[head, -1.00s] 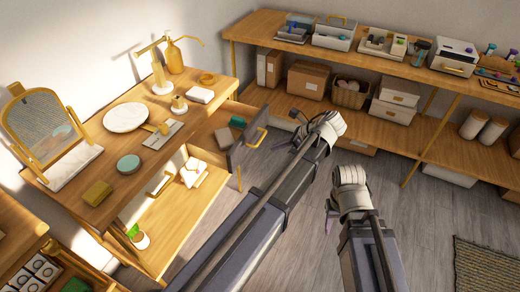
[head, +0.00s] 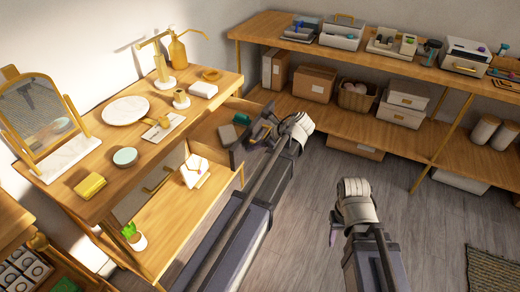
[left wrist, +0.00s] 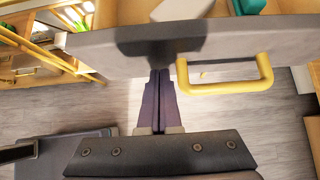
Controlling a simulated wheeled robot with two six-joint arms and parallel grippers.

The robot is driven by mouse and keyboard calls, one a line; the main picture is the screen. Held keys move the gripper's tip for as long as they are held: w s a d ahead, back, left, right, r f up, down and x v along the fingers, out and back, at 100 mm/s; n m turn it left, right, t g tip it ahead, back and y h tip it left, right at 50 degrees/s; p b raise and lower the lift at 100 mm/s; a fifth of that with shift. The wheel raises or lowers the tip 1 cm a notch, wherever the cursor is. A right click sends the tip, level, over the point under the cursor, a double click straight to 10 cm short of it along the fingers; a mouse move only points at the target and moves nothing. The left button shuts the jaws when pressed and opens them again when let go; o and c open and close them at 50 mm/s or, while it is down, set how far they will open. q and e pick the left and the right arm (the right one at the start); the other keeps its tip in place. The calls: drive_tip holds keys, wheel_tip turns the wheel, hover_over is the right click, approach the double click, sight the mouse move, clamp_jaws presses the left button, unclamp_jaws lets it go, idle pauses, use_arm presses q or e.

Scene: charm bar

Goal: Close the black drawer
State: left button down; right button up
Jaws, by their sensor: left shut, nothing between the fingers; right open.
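The black drawer (head: 238,152) is pulled out from the right end of the wooden dressing table, with a green item (head: 241,119) inside. Its dark front (left wrist: 110,48) and yellow handle (left wrist: 225,85) show in the left wrist view. My left gripper (head: 262,131) is shut and empty, in front of the drawer face. In the left wrist view its fingers (left wrist: 158,85) point at the face, just left of the handle, with their shadow on it; I cannot tell if they touch. My right gripper (head: 334,236) is open and empty, over the floor, away from the drawer.
The table top (head: 82,203) holds a mirror (head: 42,115), a white plate (head: 125,110), a yellow box (head: 89,186) and gold bottles. A long shelf (head: 345,130) with boxes runs along the back wall. The grey floor (head: 310,205) between is clear.

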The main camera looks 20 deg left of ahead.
idle(0.3)
use_arm(q)
drive_tip(key=a, duration=0.6)
drive_tip(key=w+a, duration=0.1)
drive_tip(key=a, duration=1.2)
drive_tip(key=shift+w+a, duration=0.3)
drive_tip(key=shift+d, duration=0.1)
drive_tip(key=shift+s+d, duration=0.1)
drive_tip(key=shift+d, duration=0.15)
drive_tip(key=d, duration=0.2)
drive_tip(key=shift+s+d, duration=0.15)
drive_tip(key=shift+d, duration=0.25)
drive_tip(key=p+v, duration=0.7)
drive_tip(key=v, duration=0.3)
drive_tip(key=shift+d, duration=0.3)
